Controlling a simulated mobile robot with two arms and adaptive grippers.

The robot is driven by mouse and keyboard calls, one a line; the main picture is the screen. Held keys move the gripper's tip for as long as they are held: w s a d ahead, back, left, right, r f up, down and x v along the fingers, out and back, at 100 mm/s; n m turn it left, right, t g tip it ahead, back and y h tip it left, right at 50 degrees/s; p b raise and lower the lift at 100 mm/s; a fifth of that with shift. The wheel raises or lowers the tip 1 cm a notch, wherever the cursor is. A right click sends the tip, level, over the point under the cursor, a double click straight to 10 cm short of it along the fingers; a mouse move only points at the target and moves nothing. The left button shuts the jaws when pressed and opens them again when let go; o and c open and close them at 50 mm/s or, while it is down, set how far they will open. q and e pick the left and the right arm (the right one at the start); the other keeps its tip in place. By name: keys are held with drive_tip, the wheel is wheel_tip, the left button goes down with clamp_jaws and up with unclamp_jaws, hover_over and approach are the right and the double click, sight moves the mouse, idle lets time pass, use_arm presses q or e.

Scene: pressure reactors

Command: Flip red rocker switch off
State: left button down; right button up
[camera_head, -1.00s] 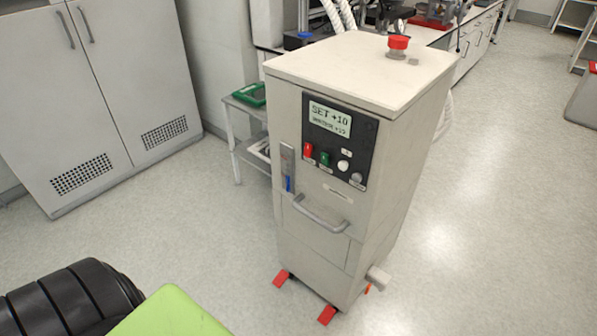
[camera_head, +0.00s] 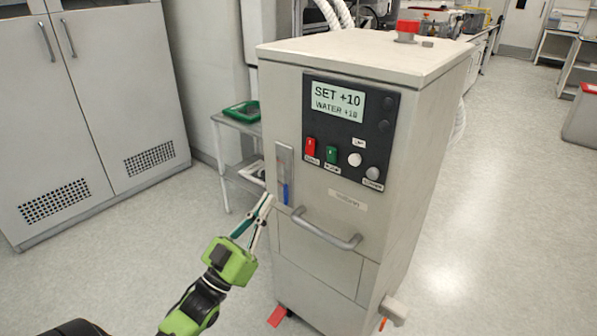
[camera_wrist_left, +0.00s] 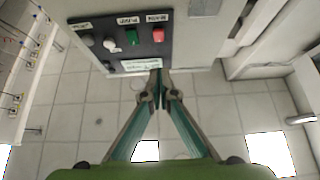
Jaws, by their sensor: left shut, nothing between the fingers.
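The red rocker switch (camera_head: 310,147) is at the left of the dark control panel (camera_head: 350,125) on the front of a beige cabinet-like unit. A green rocker switch (camera_head: 332,154) sits just right of it. My left gripper (camera_head: 268,201) is shut and empty, with its tips below and left of the red switch and apart from it. In the left wrist view the panel appears upside down. There the red switch (camera_wrist_left: 158,35) lies just beyond my closed fingertips (camera_wrist_left: 160,75). I cannot tell which way the rocker is tilted. My right gripper is not in view.
Round knobs (camera_head: 355,159) sit right of the switches, under a lit display (camera_head: 337,99). A grey handle (camera_head: 325,230) juts out below the panel. A red button (camera_head: 407,30) stands on the unit's top. A small table with a green tray (camera_head: 242,111) is behind left.

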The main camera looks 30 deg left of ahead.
use_arm(q)
drive_tip(key=shift+s+r, duration=0.1)
drive_tip(key=shift+r, duration=0.2)
approach(310, 147)
wheel_tip(310, 147, up, 4)
drive_tip(key=w, duration=0.4)
drive_tip(key=shift+f, duration=0.35)
drive_tip(key=shift+w+d, duration=0.1)
drive_tip(key=shift+w, duration=0.3)
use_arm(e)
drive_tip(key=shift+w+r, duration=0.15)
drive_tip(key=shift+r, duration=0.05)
use_arm(q)
drive_tip(key=shift+f, duration=0.1)
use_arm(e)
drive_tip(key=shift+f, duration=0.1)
